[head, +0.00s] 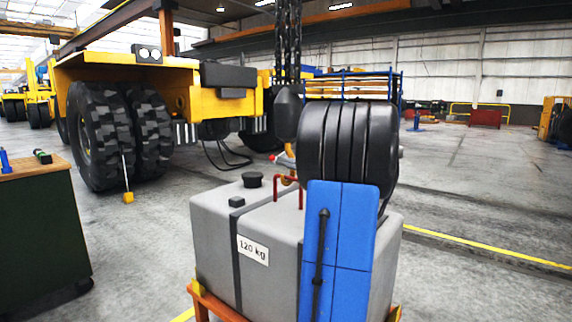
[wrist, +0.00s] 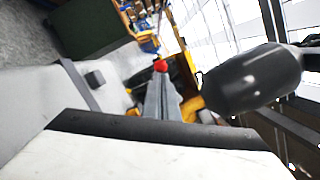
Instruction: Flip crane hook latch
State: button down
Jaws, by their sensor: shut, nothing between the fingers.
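The crane hook (head: 291,150) hangs under a dark hook block (head: 288,112), just above the grey casting marked 120 kg (head: 225,238). A small red knob (head: 274,157) shows at the hook's left side; I take it for the latch's end. In the wrist view the red knob (wrist: 160,66) appears at the tips of my gripper (wrist: 161,79); I cannot tell whether they touch. The gripper is shut with nothing held. The orange hook (wrist: 194,107) and blurred hook block (wrist: 252,78) are right of the fingers. My arm hides the gripper in the head view.
A red lifting bar (head: 287,180) stands on top of the casting, close below the hook. Chains (head: 288,45) rise above the hook block. A green workbench (head: 40,225) is at the left, and a yellow vehicle (head: 130,85) stands behind. Open floor lies to the right.

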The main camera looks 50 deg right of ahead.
jog(key=shift+a+r+m+h, duration=0.1)
jog(key=shift+r+m+h, duration=0.25)
jog(key=shift+m, duration=0.55)
jog(key=r+m, duration=0.1)
jog(key=m, duration=0.2)
jog(key=r+m+t+h, duration=0.1)
jog(key=m, duration=0.1)
jog(key=r+m+h, duration=0.1)
jog(key=m, duration=0.2)
jog(key=shift+d+r+m+t, duration=0.25)
jog(key=shift+r+m+t, duration=0.05)
